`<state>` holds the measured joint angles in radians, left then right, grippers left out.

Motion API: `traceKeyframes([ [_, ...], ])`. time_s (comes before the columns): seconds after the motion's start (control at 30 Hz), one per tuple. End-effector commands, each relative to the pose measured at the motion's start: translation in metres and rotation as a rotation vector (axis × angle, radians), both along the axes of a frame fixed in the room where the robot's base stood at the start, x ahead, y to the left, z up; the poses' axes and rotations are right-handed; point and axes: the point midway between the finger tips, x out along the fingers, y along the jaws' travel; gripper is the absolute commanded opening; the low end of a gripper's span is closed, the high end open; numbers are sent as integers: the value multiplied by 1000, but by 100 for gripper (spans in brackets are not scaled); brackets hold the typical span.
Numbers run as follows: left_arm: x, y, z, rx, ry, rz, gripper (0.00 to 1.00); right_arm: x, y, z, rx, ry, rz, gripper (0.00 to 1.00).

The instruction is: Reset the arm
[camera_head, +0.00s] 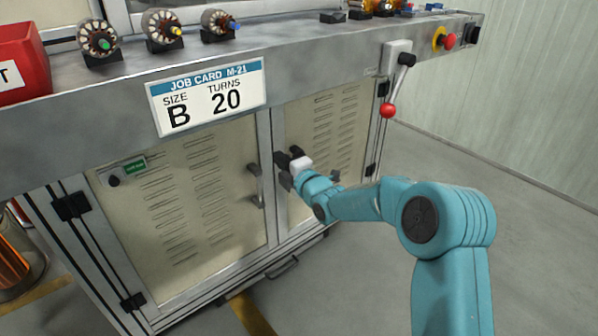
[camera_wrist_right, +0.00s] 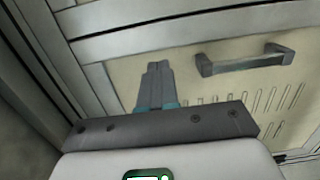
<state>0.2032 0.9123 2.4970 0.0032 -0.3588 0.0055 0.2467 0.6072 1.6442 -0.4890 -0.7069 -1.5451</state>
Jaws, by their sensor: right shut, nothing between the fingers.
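My right arm reaches in from the lower right in the head view. Its gripper (camera_head: 286,168) is in front of the cabinet, near the edge between the two cabinet doors and close to a dark door handle (camera_head: 255,186). In the right wrist view the gripper fingers (camera_wrist_right: 157,76) are together with nothing between them. A door handle (camera_wrist_right: 245,60) shows there to the right of the fingers, apart from them. Whether the gripper touches the cabinet, I cannot tell. My left gripper is not in view.
The bench edge carries a job card (camera_head: 207,95) reading size B, turns 20. Several armatures (camera_head: 163,29) stand on top, beside a red bin (camera_head: 22,62). A red-knobbed lever (camera_head: 388,108) and red button (camera_head: 449,40) are at right. The floor (camera_head: 500,190) at right is clear.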

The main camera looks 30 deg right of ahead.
Motion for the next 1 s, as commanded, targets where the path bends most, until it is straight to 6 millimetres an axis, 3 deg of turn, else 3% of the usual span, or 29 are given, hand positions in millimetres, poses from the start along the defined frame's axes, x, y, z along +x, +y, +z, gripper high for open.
traceKeyframes([
  [0.3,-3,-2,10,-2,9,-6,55,-53,-10,1,0,1,-1,0],
  [0.57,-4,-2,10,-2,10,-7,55,-65,-11,0,-1,0,-2,0],
  [0.67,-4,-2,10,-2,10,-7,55,-63,-3,-7,4,10,13,0],
  [0.77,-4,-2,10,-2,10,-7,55,-63,23,-42,29,75,56,0],
  [0.87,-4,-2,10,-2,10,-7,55,-78,58,-106,99,221,94,0],
  [1.0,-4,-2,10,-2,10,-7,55,-128,106,-203,344,530,77,0],
])
